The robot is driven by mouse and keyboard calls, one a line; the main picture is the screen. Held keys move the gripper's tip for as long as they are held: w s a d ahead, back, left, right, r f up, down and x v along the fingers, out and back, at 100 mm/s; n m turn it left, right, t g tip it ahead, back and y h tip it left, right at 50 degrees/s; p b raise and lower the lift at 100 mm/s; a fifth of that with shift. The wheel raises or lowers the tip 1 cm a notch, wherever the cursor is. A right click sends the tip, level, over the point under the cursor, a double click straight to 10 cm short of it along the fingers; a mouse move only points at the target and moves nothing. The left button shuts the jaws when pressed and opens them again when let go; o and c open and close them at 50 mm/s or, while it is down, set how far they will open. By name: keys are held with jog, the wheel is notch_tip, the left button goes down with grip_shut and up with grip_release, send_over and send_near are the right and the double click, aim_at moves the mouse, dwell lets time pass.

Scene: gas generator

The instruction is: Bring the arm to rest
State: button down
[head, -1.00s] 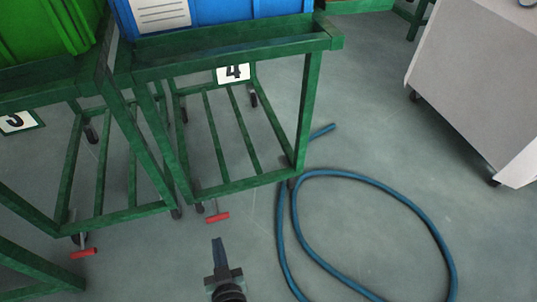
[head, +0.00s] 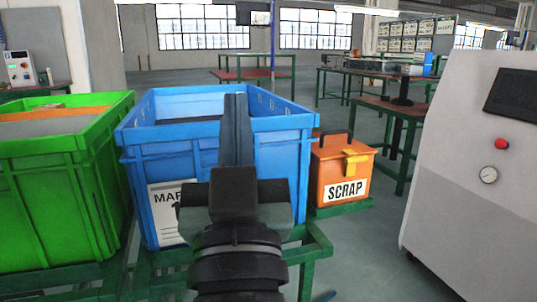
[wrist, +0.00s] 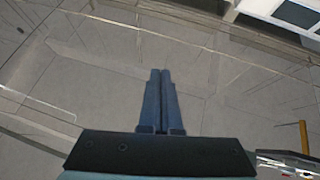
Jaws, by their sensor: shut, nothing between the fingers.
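My gripper (head: 236,105) stands upright in the middle of the head view, its narrow fingers together and empty. It shows in front of the blue bin (head: 160,105) and hides part of that bin's front wall. In the wrist view my gripper (wrist: 160,75) is also shut, with both fingers side by side and nothing between them. I see no contact between my gripper and any object.
A green bin (head: 60,190) stands at left, on green carts (head: 318,245). An orange SCRAP box (head: 340,165) sits right of the blue bin. A grey machine (head: 460,180) with a red button stands at far right. Workbenches (head: 400,110) are behind, with open floor between.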

jog(key=s+d+r+m+t+h+p, duration=0.1)
jog(key=s+d+r, duration=0.1)
jog(key=s+r, duration=0.3)
jog(key=s+d+r+t+h+p, duration=0.1)
jog(key=s+r, duration=0.2)
jog(key=r, duration=0.5)
notch_tip(320, 180, up, 37)
jog(key=p, duration=3.7)
jog(key=shift+p, duration=0.35)
jog(key=shift+f, duration=0.15)
